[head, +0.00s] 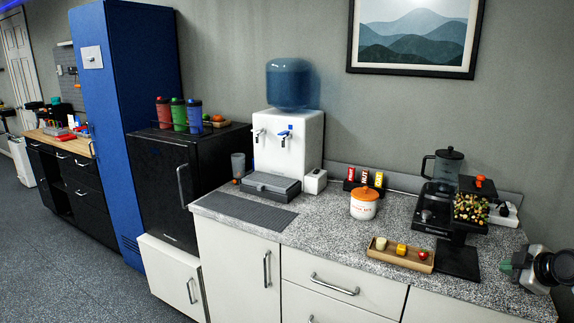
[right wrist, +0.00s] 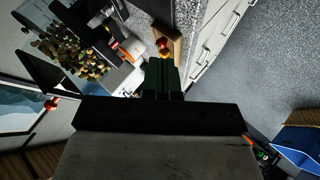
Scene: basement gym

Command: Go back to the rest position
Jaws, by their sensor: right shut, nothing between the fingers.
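My right gripper (head: 510,267) is at the right edge of the head view, beside the front right part of the counter. Its dark green fingers are together in the right wrist view (right wrist: 161,66), with nothing held between them. The arm behind it runs out of the picture at the right. My left gripper does not show in either view.
The speckled counter (head: 333,232) bears a wooden tray (head: 378,256) with small coloured pieces, a black stand (head: 458,262) with a nut-like mix, an orange-lidded jar (head: 364,206) and a water dispenser (head: 288,146). Floor (head: 75,262) is clear at the left.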

